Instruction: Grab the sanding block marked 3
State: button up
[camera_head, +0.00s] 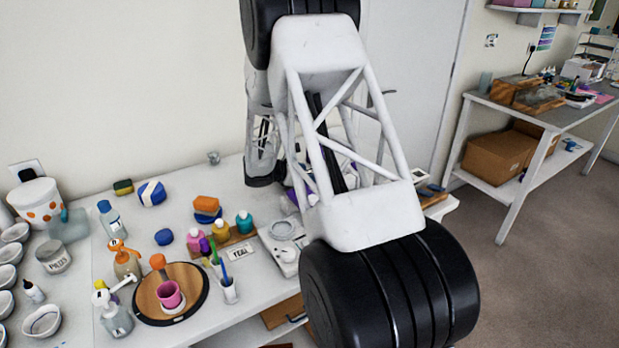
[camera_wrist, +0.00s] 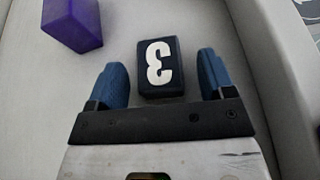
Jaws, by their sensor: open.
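The sanding block marked 3 (camera_wrist: 157,67) is a small dark block with a white numeral 3 on its upper face. In the wrist view it lies on a pale surface, between the two blue fingertips of my gripper (camera_wrist: 162,78). My gripper is open, with a gap on each side of the block and no visible contact. A purple block (camera_wrist: 73,24) lies up and to the left of it. In the head view my arm hides the marked block and my gripper.
In the head view the white workbench (camera_head: 130,180) holds bottles, cups and a round wooden turntable (camera_head: 197,303) with a pink cup (camera_head: 169,293). Orange and blue blocks (camera_head: 206,208) are stacked near its middle. A second table (camera_head: 500,105) stands at the right.

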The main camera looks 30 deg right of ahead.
dwell(0.3)
jog(key=c, duration=1)
jog(key=shift+r, duration=0.15)
jog(key=shift+r, duration=4.9)
